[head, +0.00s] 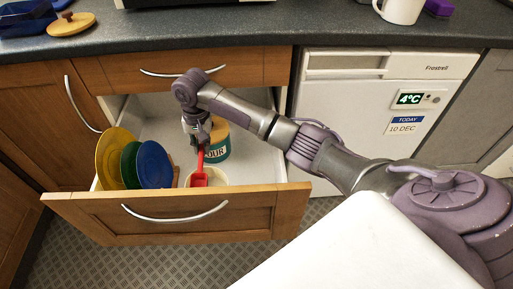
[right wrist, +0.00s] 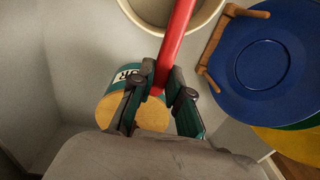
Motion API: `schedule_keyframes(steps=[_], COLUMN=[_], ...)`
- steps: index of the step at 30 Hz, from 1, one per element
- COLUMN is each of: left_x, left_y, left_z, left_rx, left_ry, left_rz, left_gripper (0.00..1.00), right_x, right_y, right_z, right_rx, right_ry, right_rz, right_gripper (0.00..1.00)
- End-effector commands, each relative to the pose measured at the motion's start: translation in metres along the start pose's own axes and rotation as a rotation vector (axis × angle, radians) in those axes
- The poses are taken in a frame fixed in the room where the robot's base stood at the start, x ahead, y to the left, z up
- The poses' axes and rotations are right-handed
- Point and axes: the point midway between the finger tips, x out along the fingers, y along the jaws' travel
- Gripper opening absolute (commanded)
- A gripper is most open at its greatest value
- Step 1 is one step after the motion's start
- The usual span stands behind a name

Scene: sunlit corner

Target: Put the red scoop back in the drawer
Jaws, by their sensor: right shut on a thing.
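The red scoop (head: 199,178) hangs from my right gripper (head: 198,144), which is shut on its handle. In the right wrist view the red handle (right wrist: 178,32) runs away from between the fingertips (right wrist: 161,88) and crosses the rim of a round cream pot (right wrist: 135,17). The wide drawer (head: 95,212) stands pulled open below the counter, and the gripper is over it. In the head view the scoop's head is low, at the cream pot (head: 219,178). I cannot tell whether it is inside the pot or above it. My left gripper is not in view.
Yellow, green and blue plates (head: 154,164) stand in a wooden rack at the drawer's left. A teal labelled canister (head: 217,146) with a tan lid (right wrist: 140,116) is behind the pot. The drawer's right side (head: 258,170) is bare. A shut upper drawer (head: 130,72) is above.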

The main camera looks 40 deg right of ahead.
Motion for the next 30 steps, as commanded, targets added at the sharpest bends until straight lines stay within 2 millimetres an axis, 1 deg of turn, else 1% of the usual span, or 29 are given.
schedule_keyframes(steps=[2, 5, 8, 12, 15, 18, 25, 26, 27, 30], left_x=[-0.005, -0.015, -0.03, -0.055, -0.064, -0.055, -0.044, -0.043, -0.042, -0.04], left_y=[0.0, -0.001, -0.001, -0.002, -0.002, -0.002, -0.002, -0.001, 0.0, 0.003], left_z=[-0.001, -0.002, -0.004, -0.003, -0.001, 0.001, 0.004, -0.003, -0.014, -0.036], left_rx=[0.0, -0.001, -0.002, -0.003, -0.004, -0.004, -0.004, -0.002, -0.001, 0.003], left_ry=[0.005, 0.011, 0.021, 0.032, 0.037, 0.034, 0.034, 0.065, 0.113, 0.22], left_rz=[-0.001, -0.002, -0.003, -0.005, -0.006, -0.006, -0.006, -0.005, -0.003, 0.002], left_gripper=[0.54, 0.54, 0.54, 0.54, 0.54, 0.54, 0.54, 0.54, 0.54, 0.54], right_x=[0.004, 0.004, 0.003, 0.001, 0.0, -0.002, -0.005, 0.003, 0.009, 0.027], right_y=[0.004, 0.019, 0.043, 0.077, 0.101, 0.123, 0.168, 0.165, 0.164, 0.165], right_z=[-0.002, -0.01, -0.021, -0.037, -0.048, -0.059, -0.08, -0.078, -0.077, -0.077], right_rx=[0.001, 0.005, 0.005, 0.006, 0.006, 0.005, 0.005, 0.0, 0.0, -0.001], right_ry=[0.001, 0.003, 0.003, 0.002, 0.002, 0.002, 0.003, -0.001, -0.003, -0.003], right_rz=[0.0, 0.002, 0.003, 0.003, 0.003, 0.002, 0.0, 0.0, 0.0, 0.001], right_gripper=[0.0, 0.0, 0.0, 0.0, 0.0, 0.0, 0.0, 0.0, 0.0, 0.0])
